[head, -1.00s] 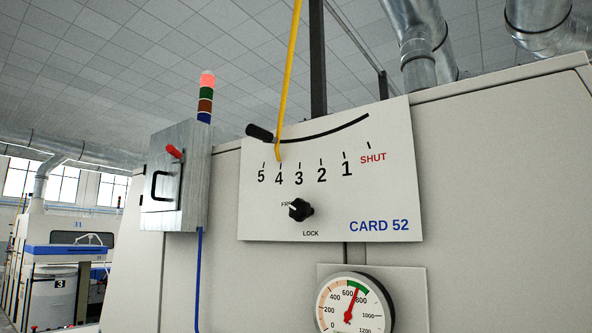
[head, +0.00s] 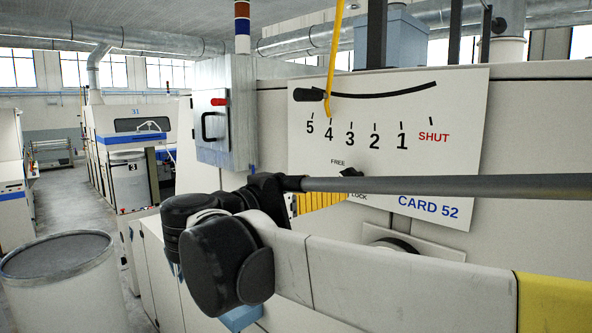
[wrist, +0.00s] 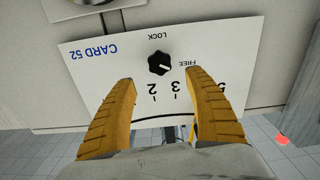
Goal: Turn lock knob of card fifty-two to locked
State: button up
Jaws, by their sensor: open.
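The card 52 panel (head: 445,170) is white, with a scale from 5 to SHUT and a small black lock knob (head: 352,172) below it. My arm partly hides the knob in the head view. In the wrist view the panel is upside down and the knob (wrist: 159,63) shows whole, between the words FREE and LOCK. Its pale mark points towards FREE. My gripper (wrist: 160,76) is open with nothing between its yellow ribbed fingers. The fingertips lie either side of the knob in the picture; whether they reach its depth I cannot tell.
A black-handled lever (head: 310,94) sits near 5 above the scale, with a yellow rod (head: 333,60) beside it. A grey box (head: 226,125) with a red switch stands left of the panel. A round gauge (head: 393,243) below is mostly hidden. A drum (head: 62,285) stands at lower left.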

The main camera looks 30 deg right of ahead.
aim_at(346, 179)
jog(key=p+x, duration=0.1)
jog(key=x, duration=0.7)
jog(key=shift+w+d, duration=0.1)
jog(key=shift+d, duration=0.1)
jog(key=c, duration=1.2)
